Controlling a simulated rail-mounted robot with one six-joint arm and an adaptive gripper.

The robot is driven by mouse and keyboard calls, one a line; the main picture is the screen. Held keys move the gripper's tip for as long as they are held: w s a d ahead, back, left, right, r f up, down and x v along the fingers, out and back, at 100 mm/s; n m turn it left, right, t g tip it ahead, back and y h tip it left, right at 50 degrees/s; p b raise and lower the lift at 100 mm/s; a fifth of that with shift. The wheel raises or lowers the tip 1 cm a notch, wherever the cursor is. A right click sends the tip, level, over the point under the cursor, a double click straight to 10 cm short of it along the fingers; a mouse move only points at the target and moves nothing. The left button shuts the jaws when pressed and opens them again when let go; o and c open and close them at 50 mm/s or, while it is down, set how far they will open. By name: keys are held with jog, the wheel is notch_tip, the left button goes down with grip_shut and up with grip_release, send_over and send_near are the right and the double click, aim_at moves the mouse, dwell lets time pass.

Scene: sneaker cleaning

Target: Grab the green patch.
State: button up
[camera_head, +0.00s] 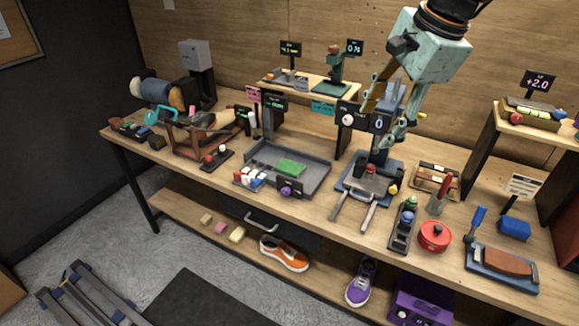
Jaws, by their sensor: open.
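The green patch (291,168) lies flat in the grey tray (318,184) on the middle of the workbench. My gripper (385,125) hangs at the upper right of the tray, above a blue-based press-like stand. Its fingers are spread and it holds nothing that I can see. It is well apart from the green patch, to the right of it and higher. Nothing covers the patch in this view.
A raised wooden shelf (345,92) with small displays is behind the tray. A red pot (434,236) stands at the right front.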

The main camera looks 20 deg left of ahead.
jog(key=w+a+f+m+p, duration=0.3)
jog(key=w+a+f, duration=0.5)
jog(key=a, duration=0.4)
jog(key=w+a+f+m+g+y+p, duration=0.1)
jog(key=w+a+f+m+p, duration=0.2)
jog(key=w+a+f, duration=0.6)
jog(key=a+m, duration=0.2)
jog(key=a, duration=0.1)
jog(key=shift+f+m+g, duration=0.25)
jog(key=shift+m+g, duration=0.05)
jog(key=shift+m, duration=0.1)
jog(key=shift+f, duration=0.15)
jog(key=b, duration=0.1)
send_near(290, 166)
jog(key=shift+f, duration=0.55)
jog(key=shift+a+f, duration=0.2)
jog(key=shift+f, duration=0.1)
jog(key=shift+b+x, duration=0.6)
jog(key=shift+x, duration=2.55)
jog(key=shift+c, duration=0.6)
